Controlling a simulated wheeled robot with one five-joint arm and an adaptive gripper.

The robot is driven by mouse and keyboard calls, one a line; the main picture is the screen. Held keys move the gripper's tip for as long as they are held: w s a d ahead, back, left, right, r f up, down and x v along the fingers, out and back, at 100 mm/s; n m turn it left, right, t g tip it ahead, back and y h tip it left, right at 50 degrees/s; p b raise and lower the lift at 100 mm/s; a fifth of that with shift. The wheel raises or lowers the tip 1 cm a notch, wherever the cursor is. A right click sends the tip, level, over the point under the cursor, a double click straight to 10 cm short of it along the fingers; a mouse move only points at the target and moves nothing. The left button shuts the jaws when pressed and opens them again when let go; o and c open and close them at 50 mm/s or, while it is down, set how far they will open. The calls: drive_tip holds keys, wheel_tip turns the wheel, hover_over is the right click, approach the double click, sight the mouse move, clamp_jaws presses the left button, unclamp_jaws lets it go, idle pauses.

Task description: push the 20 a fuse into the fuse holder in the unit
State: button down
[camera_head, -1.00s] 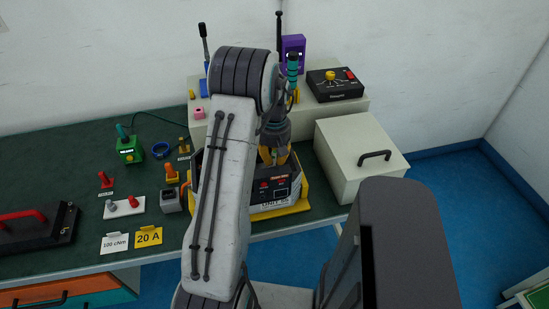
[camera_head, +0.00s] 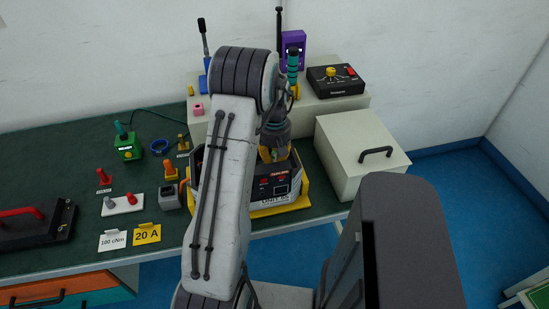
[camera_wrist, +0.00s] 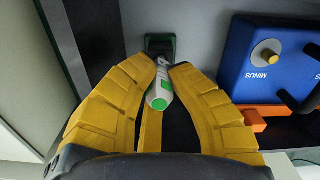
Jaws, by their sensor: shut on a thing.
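My gripper (camera_wrist: 162,72) is shut on a white and green cylinder (camera_wrist: 160,92), apparently the fuse, in the wrist view. A dark green and black block (camera_wrist: 160,45), apparently the fuse holder, lies just beyond the cylinder's far end. I cannot tell whether the cylinder is seated in it. In the head view, my gripper (camera_head: 274,153) is over the unit (camera_head: 281,186), a dark box with a display and red buttons in a yellow-edged cradle. My arm hides the unit's left part, and the fuse cannot be made out there.
A blue block marked MINUS (camera_wrist: 268,60) stands right of the fingers. A pale lidded box (camera_head: 360,155) stands right of the unit. A yellow 20 A card (camera_head: 147,234) lies at the bench's front. A shelf behind holds a black control box (camera_head: 336,80) and upright tools.

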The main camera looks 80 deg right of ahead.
drive_tip(key=shift+f+b, duration=0.45)
drive_tip(key=shift+f, duration=0.15)
drive_tip(key=c, duration=1.2)
unclamp_jaws()
drive_tip(key=shift+r, duration=0.1)
